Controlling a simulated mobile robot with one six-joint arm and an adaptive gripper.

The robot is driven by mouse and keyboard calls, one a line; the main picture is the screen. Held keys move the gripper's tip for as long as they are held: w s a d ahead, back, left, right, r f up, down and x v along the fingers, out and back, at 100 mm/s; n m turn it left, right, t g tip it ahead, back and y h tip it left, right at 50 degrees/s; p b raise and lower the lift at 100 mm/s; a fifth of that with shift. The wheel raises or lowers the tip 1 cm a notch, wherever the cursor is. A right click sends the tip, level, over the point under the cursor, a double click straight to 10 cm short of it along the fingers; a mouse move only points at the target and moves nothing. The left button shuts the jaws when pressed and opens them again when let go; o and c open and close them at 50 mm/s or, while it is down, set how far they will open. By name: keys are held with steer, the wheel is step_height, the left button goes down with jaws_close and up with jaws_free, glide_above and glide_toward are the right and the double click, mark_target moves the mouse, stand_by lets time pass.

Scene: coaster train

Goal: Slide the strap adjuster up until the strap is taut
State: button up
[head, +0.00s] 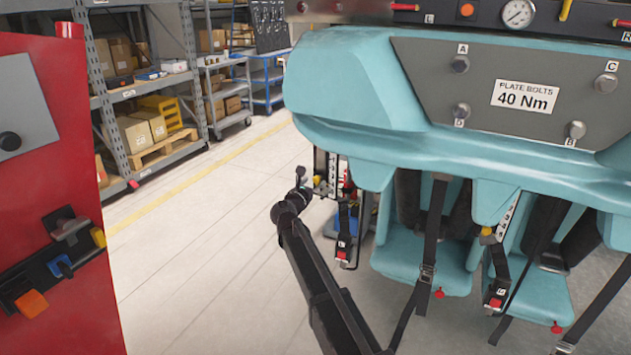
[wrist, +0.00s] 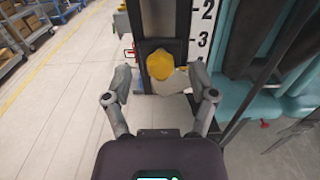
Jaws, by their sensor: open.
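Dark straps hang at the teal car's seats. Another dark strap with a red-marked buckle (head: 343,243) hangs left of the seats. I cannot tell which one is the task's adjuster. My gripper (head: 301,175) is at the car's left end, left of the straps. In the wrist view my gripper (wrist: 160,75) is open. A yellow knob (wrist: 159,64) on a dark post appears between its fingers, with no clear contact. Nothing is held.
A number scale (wrist: 204,30) stands beside the post. The teal car body (head: 350,80) overhangs the seats (head: 420,262). A red cabinet (head: 50,180) stands at the left. Shelving (head: 150,90) lines the back. The floor (head: 190,240) between cabinet and car is clear.

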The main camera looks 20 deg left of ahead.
steer(key=shift+w+d, duration=0.1)
steer(key=shift+w, duration=0.9)
jaws_close()
